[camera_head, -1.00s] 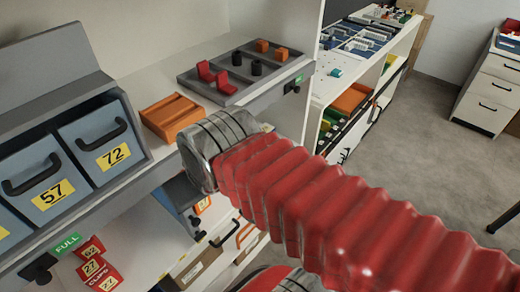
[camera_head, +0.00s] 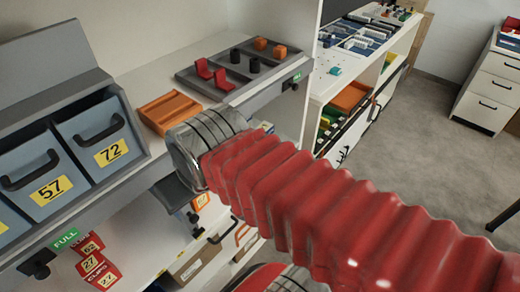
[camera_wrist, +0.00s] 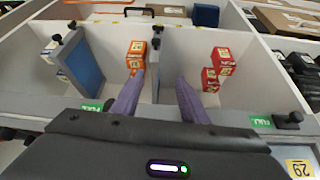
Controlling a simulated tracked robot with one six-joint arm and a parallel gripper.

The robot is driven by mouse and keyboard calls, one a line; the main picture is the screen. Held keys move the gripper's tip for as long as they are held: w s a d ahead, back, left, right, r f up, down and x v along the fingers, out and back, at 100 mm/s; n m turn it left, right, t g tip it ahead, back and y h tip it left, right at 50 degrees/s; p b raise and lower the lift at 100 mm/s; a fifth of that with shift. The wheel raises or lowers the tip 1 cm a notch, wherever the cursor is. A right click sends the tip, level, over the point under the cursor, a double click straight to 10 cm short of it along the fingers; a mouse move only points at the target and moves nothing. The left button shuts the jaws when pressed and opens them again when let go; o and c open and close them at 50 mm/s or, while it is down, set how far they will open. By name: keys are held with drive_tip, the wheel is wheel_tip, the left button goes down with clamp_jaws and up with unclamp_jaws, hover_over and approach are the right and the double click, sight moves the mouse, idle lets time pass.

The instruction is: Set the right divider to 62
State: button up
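A blue-grey panel (camera_wrist: 84,62) with black knobs stands farther left. In the head view my gripper is hidden behind the arm and shelf. Red cartons (camera_head: 93,266) marked 62 and 27 sit on the lower shelf there. I cannot tell any divider's setting.
Blue-grey drawers marked 57 (camera_head: 50,190) and 72 (camera_head: 110,152) stand on the upper shelf. An orange tray (camera_head: 168,111) and a grey tray (camera_head: 187,78) with red and black pieces lie nearby. A green FULL label (camera_head: 66,238) is on the shelf edge. Grey floor is open at right.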

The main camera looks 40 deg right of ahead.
drive_tip(key=w+d+f+m+g+y, duration=0.1)
drive_tip(key=w+d+f+m+y, duration=0.1)
drive_tip(key=d+f+m+y, duration=0.5)
drive_tip(key=w+d+f+m+y, duration=0.1)
drive_tip(key=d+f+m+y, duration=0.2)
drive_tip(key=d+f+m, duration=0.55)
drive_tip(key=d+f+m+t+h, duration=0.4)
drive_tip(key=d+m+t, duration=0.2)
drive_tip(key=d+m, duration=0.3)
drive_tip(key=d+f+m+t+h, duration=0.4)
drive_tip(key=d+m+t, duration=0.3)
drive_tip(key=d+m, duration=0.3)
drive_tip(key=shift+s+d+f, duration=0.3)
drive_tip(key=shift+d+f, duration=0.15)
drive_tip(key=shift+d, duration=0.6)
drive_tip(key=shift+m, duration=0.25)
